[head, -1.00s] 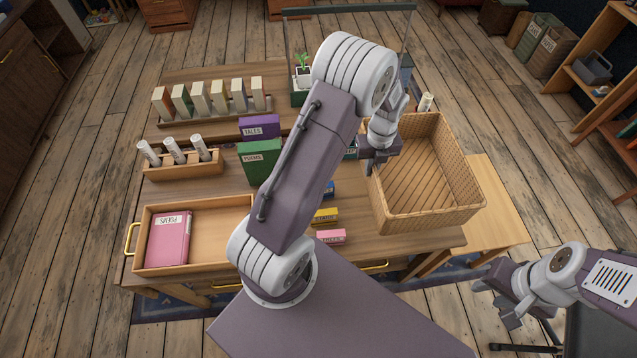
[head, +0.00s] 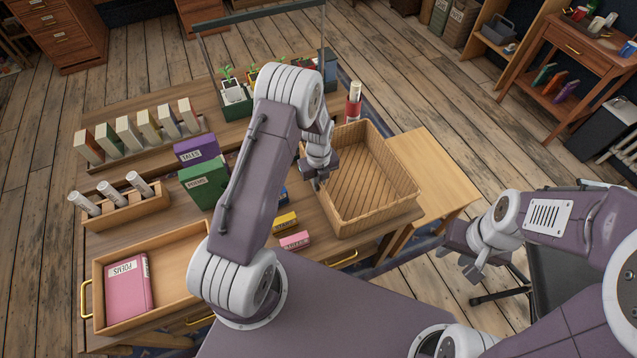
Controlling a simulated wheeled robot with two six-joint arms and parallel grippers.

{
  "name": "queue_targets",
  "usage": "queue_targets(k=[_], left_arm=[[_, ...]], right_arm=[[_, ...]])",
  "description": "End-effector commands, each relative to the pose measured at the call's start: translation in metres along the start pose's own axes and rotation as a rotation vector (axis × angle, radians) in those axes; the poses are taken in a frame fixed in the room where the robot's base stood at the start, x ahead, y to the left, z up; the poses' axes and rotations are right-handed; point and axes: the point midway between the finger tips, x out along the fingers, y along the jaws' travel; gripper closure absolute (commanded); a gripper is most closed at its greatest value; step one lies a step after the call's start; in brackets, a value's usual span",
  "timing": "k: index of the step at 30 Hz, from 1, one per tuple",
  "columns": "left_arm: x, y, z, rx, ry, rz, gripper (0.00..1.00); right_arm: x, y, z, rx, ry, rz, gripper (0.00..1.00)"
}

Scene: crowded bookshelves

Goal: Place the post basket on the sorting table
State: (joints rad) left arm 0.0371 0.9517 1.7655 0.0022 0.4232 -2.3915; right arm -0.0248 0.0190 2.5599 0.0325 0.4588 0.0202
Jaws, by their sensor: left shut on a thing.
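The post basket (head: 365,205) is a woven, open-topped, empty tan box in the middle of the head view, over the right end of the wooden desk. My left gripper (head: 318,178) is shut on its left wall, near the far corner; the fingertips are partly hidden. I cannot tell whether its bottom touches the desk. A lower, bare light-wood table (head: 432,178) stands right of the basket and may be the sorting table. My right gripper (head: 468,262) is empty, out past that table's near right edge, and its fingers look apart.
The desk holds a tray with a pink book (head: 128,287), a green book (head: 203,183), a purple book (head: 196,150), small yellow and pink boxes, a row of books, rolled papers and potted plants. A red-and-white cylinder (head: 353,103) stands behind the basket. A side table (head: 570,55) is at far right.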

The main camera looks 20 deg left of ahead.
Motion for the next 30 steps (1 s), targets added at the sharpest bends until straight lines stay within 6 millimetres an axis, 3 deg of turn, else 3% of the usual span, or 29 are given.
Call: queue_targets(k=[4, 6, 7, 18, 30], left_arm=[[0.004, 0.000, 0.000, 0.000, -0.001, -0.001, 1.00], [0.003, 0.000, 0.000, 0.000, 0.000, 0.000, 0.73], [0.003, 0.000, 0.000, 0.000, 0.000, 0.000, 0.71], [-0.007, -0.001, 0.001, 0.000, -0.002, -0.002, 0.71], [-0.101, 0.000, 0.001, 0.000, -0.003, -0.002, 0.71]], right_arm=[[0.003, 0.000, 0.000, 0.000, 0.000, 0.000, 0.64], [0.002, 0.000, 0.000, 0.000, 0.000, 0.000, 0.64], [0.002, 0.000, 0.000, 0.000, 0.000, 0.000, 0.64], [-0.001, 0.000, 0.000, 0.000, 0.000, 0.000, 0.64], [-0.005, 0.000, -0.001, 0.000, 0.000, 0.000, 0.64]])
